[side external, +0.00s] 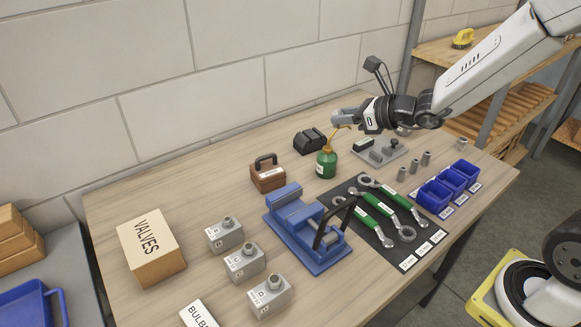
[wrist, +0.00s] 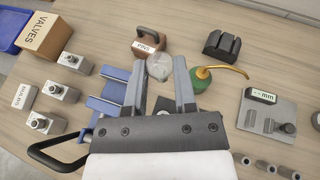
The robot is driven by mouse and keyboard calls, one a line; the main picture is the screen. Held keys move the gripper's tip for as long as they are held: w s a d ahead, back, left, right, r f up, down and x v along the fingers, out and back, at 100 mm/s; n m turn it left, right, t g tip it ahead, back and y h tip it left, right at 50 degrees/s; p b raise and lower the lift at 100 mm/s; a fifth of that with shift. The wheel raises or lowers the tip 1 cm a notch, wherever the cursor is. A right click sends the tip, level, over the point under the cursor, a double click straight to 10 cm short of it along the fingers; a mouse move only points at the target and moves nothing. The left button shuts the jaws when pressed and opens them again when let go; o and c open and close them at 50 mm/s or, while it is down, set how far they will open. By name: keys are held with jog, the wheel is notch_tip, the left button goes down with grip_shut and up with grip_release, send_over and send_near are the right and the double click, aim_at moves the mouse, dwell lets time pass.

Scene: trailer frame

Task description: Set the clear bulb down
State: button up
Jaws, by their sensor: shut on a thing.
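My gripper (wrist: 159,68) is shut on the clear bulb (wrist: 159,66), which shows as a pale, see-through round shape between the fingertips in the wrist view.
A blue vise (side external: 307,240) with a dark handle stands mid-bench. A brown weight (side external: 267,177), the green oil can (side external: 326,164) and a black block (side external: 309,141) are behind it. Wrenches on a black mat (side external: 375,240) and blue bins (side external: 436,195) lie right. A VALVES box (side external: 150,250) stands left.

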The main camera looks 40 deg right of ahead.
jog(key=shift+s+r+m+h, duration=0.15)
jog(key=shift+r+m+h, duration=0.15)
dwell(0.4)
jog(key=s+a+f+n+g+y, duration=0.1)
jog(key=s+f+n+g+y, duration=0.2)
jog(key=s+f, duration=0.6)
jog(key=shift+s+a+n+y, duration=0.25)
jog(key=shift+s+n+y, duration=0.15)
jog(key=shift+n+y, duration=0.75)
jog(key=shift+w, duration=0.15)
